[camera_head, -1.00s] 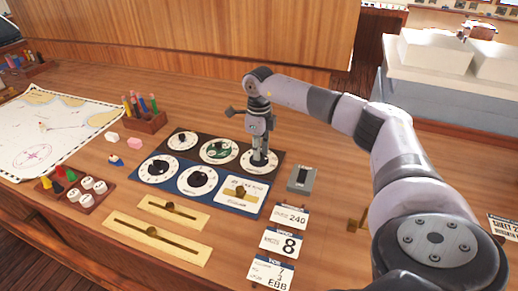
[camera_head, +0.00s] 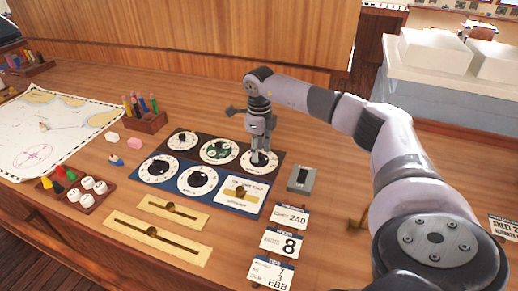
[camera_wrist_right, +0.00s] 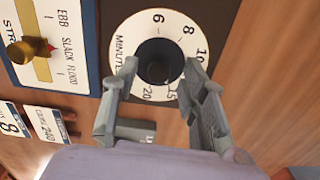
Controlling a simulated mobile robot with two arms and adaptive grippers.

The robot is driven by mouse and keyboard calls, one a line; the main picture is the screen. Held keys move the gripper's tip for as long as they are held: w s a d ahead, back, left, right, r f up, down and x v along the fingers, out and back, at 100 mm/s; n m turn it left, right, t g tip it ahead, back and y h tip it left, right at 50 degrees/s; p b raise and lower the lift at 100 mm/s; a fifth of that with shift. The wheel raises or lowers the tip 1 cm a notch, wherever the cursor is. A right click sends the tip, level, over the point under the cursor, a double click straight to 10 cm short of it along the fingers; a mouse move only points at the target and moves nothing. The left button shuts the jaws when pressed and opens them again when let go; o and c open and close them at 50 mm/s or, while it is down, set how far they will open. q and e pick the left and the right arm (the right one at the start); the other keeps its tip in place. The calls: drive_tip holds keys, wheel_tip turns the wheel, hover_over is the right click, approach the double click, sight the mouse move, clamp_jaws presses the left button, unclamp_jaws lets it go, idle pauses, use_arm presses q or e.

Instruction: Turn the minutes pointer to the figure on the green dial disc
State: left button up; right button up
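The minutes dial (camera_head: 247,164) is white with a dark knob, at the right end of the dark panel's top row. In the right wrist view its dial face (camera_wrist_right: 127,24) shows 6, 8, 10, 15 and 20 around the black knob (camera_wrist_right: 160,62). My right gripper (camera_head: 261,149) points down over this knob. Its fingertips (camera_wrist_right: 162,67) stand apart on either side of the knob, apparently without closing on it. I cannot make out the knob's pointer. The green dial disc (camera_head: 219,151) is just left of the minutes dial; its figure is unreadable. My left gripper is not in view.
Below are a blue panel (camera_head: 223,204) with two dials and a tide slider (camera_head: 240,191), and two brass sliders (camera_head: 158,235). Cards reading 240, 8 (camera_head: 282,243) and EBB lie at right, below a grey switch box (camera_head: 301,179). A pencil holder (camera_head: 147,122) stands left.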

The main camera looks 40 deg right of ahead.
wheel_tip(320, 180, up, 12)
idle(0.6)
drive_tip(key=shift+f, duration=0.1)
idle(0.4)
